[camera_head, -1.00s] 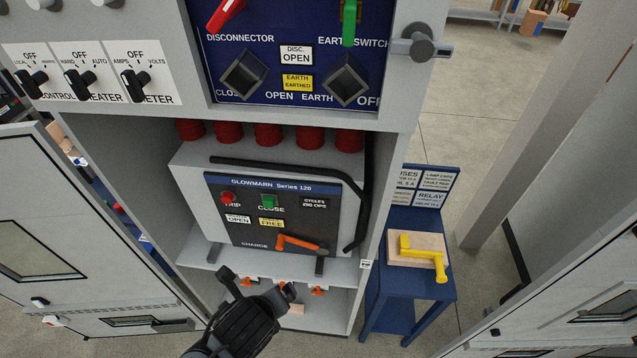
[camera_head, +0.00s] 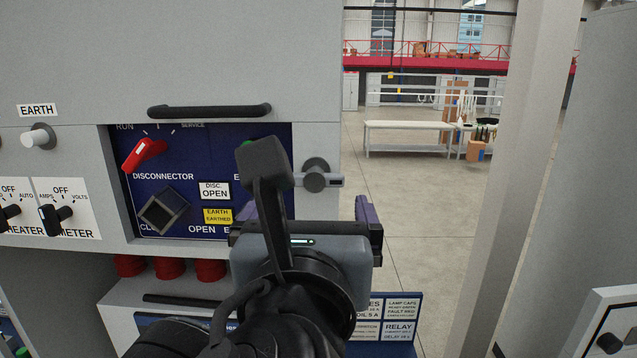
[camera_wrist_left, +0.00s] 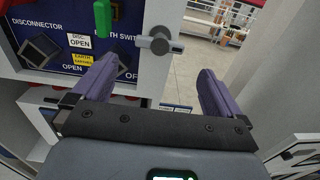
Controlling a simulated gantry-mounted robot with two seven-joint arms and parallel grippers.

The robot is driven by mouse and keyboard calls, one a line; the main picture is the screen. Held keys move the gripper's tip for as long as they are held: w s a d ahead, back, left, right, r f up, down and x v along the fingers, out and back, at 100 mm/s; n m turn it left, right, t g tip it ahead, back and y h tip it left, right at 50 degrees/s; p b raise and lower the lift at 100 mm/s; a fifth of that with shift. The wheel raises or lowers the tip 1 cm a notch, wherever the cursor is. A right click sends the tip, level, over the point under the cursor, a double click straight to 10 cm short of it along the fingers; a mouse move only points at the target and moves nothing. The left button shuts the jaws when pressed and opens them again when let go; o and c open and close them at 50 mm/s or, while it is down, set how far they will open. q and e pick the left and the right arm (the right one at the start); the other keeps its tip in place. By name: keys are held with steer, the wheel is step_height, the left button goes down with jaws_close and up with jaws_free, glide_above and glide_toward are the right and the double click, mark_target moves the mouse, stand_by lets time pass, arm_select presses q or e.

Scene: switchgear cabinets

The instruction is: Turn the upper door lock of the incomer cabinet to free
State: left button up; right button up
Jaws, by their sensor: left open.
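The door lock (camera_head: 316,176) is a grey round knob with a short lever pointing right, on the right edge of the cabinet front beside the blue panel. It also shows in the left wrist view (camera_wrist_left: 160,42), where its lever again points right. My left gripper (camera_head: 303,222) is open and empty, just below the lock in the head view. Its two purple fingers (camera_wrist_left: 158,70) are spread wide, with the lock beyond them and between their lines. I see no contact with the lock. The gripper body hides part of the blue panel. My right gripper is not in view.
The blue panel (camera_head: 210,135) has a red disconnector handle (camera_head: 145,152) and, in the wrist view, a green earth switch handle (camera_wrist_left: 102,18). A black bar handle (camera_head: 210,111) sits above it. A grey post (camera_head: 530,150) stands to the right, with open floor between.

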mark_target(315, 179)
arm_select(q)
steer(key=w, duration=0.3)
steer(key=w+p, duration=0.1)
steer(key=w, duration=0.2)
steer(key=w+p, duration=0.1)
steer(key=w, duration=0.1)
steer(key=shift+w+d+r, duration=0.15)
steer(key=shift+w+r, duration=0.1)
steer(key=shift+w, duration=0.15)
steer(key=shift+w+d, duration=0.1)
steer(key=shift+w, duration=0.75)
steer(key=shift+f, duration=0.1)
steer(key=c, duration=0.8)
